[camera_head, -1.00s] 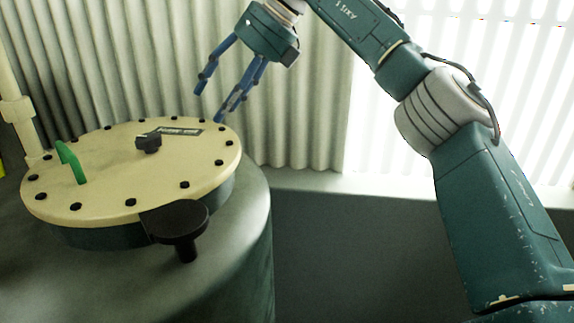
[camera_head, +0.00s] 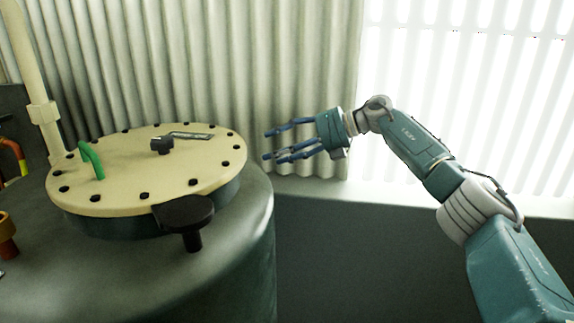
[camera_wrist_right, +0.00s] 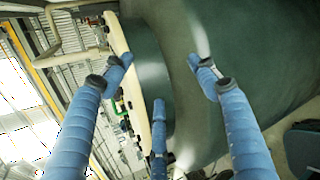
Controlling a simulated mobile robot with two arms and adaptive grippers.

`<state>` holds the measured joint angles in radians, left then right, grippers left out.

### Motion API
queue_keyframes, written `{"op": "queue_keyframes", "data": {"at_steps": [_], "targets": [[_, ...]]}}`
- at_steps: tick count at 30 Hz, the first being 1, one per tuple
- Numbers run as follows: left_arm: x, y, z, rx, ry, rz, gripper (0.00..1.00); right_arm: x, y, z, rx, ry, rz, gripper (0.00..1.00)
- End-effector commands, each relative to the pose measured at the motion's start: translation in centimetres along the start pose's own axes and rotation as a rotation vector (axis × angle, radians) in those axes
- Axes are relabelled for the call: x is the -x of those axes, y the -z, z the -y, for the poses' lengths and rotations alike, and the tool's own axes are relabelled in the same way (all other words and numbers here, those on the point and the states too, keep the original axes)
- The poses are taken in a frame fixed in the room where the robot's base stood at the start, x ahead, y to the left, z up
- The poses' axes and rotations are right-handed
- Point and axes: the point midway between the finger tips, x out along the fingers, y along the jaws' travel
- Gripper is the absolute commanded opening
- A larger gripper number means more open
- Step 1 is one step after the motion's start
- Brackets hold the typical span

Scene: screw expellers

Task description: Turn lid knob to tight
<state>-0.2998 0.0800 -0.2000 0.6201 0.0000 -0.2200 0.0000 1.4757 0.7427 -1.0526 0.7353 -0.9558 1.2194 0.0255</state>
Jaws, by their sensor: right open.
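A cream round lid (camera_head: 120,195) with dark bolts around its rim sits on a dark green tank. A small black knob (camera_head: 162,145) stands near the middle of the lid. A larger black round knob (camera_head: 184,212) on a stem sticks out at the lid's front right rim. I cannot tell which one is the lid knob. My right gripper (camera_head: 268,146) is open and empty, right of the lid, its blue fingers pointing left. In the right wrist view its fingers (camera_wrist_right: 160,78) are spread, with the lid's edge (camera_wrist_right: 136,75) behind them. My left gripper is not in view.
A green handle (camera_head: 93,160) stands on the lid's left side. A pale vertical pipe (camera_head: 44,115) rises at the left. A corrugated wall (camera_head: 290,70) is behind. Space right of the tank is free.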

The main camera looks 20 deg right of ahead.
Motion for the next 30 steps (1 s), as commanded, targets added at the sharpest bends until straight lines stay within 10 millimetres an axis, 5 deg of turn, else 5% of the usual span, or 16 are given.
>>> {"op": "queue_keyframes", "data": {"at_steps": [10, 30], "targets": [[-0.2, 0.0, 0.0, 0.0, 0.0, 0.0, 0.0, -1.6, -0.1, 4.7, -0.135, -0.061, 0.086, 0.6], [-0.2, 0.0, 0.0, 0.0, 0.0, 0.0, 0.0, -1.7, -0.1, 5.2, -0.152, -0.068, 0.099, 0.6]]}}
